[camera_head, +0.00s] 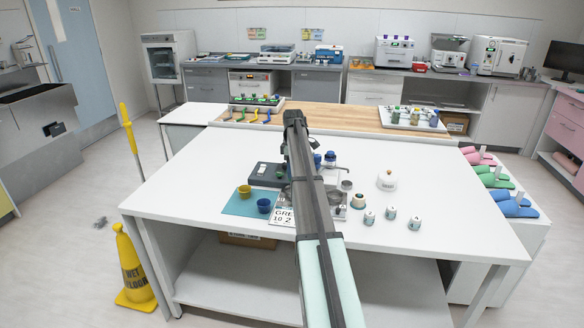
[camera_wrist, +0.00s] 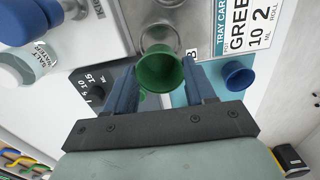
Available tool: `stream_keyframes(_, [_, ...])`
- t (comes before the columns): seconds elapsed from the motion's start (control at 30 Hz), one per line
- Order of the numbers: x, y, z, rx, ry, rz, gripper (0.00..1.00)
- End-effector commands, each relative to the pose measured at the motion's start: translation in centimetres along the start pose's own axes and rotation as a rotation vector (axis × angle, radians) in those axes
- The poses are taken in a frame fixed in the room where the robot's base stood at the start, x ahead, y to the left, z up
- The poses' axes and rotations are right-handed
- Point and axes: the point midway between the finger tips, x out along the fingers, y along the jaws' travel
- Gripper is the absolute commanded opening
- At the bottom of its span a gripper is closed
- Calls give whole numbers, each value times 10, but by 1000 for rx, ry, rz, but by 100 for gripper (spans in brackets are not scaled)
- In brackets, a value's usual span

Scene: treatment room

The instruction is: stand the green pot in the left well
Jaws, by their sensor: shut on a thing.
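My gripper (camera_wrist: 161,82) is shut on the green pot (camera_wrist: 160,70), with one blue finger on each side of it in the wrist view. The pot's open mouth faces the wrist camera. A metal tray (camera_wrist: 120,30) lies beyond the pot; it also shows in the head view (camera_head: 338,212). A round well (camera_wrist: 166,32) in it shows just past the pot's rim, partly covered by the pot. I cannot tell how far the pot is above the tray. In the head view my arm hides the green pot, the gripper and part of the tray.
A teal mat (camera_head: 236,208) holds a yellow pot (camera_head: 244,191) and a blue pot (camera_head: 264,206). Several small labelled jars (camera_head: 390,213) and a white lidded pot (camera_head: 387,181) stand right. The table's right side is clear.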

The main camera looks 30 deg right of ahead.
Motion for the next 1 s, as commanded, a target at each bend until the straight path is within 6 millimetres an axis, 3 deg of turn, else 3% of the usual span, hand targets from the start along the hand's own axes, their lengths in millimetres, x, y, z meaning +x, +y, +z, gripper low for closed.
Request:
stream_keyframes(0.53, [45, 0, 0, 1, 0, 0, 26])
stream_keyframes(1.0, [50, 0, 0, 1, 0, 0, 26])
